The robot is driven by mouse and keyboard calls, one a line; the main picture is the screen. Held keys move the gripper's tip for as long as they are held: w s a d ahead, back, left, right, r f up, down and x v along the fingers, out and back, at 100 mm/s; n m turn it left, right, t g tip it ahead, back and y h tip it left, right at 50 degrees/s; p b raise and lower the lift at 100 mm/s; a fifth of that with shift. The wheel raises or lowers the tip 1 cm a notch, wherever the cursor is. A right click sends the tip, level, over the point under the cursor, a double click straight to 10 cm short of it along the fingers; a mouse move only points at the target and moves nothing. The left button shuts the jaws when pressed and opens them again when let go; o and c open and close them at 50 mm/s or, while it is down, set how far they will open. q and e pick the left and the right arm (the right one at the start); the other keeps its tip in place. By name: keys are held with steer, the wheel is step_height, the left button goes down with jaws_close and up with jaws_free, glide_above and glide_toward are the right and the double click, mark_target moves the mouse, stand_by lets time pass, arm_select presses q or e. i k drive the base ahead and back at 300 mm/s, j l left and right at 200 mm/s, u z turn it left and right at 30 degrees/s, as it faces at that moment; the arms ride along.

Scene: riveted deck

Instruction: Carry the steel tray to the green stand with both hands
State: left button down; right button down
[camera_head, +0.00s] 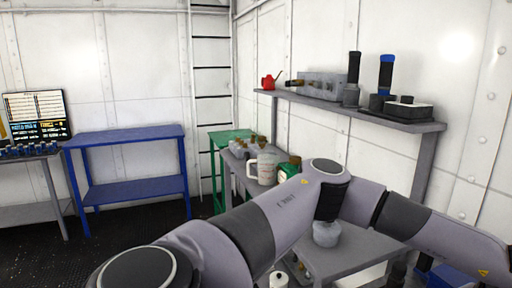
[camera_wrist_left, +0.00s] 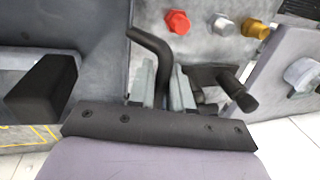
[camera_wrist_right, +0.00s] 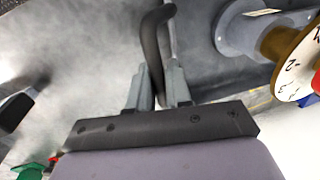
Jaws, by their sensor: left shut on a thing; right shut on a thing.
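My left gripper (camera_wrist_left: 165,78) is shut on a black curved handle (camera_wrist_left: 150,45) in the left wrist view. My right gripper (camera_wrist_right: 158,75) is shut on a similar black handle (camera_wrist_right: 152,45) in the right wrist view. Grey metal lies beyond both handles; I cannot clearly separate the steel tray's edges from other grey surfaces. In the head view, my arm hides both grippers and I cannot make out the tray. The green stand (camera_head: 227,136) is in the head view, in the back corner, partly hidden behind the grey bench.
A grey bench (camera_head: 355,248) runs along the right wall, with a white jug (camera_head: 264,168) on it. A shelf (camera_head: 345,112) above holds several items. A blue table (camera_head: 130,135) stands at the back left. Dark floor (camera_head: 130,235) is clear before it. A gauge (camera_wrist_right: 298,65) is near my right gripper.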

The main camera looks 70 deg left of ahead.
mark_target(233, 138)
steer(key=k, duration=0.35)
steer(key=k+u, duration=0.3)
steer(key=i+j+u, duration=0.1)
steer(key=u, duration=3)
steer(key=i, duration=0.55)
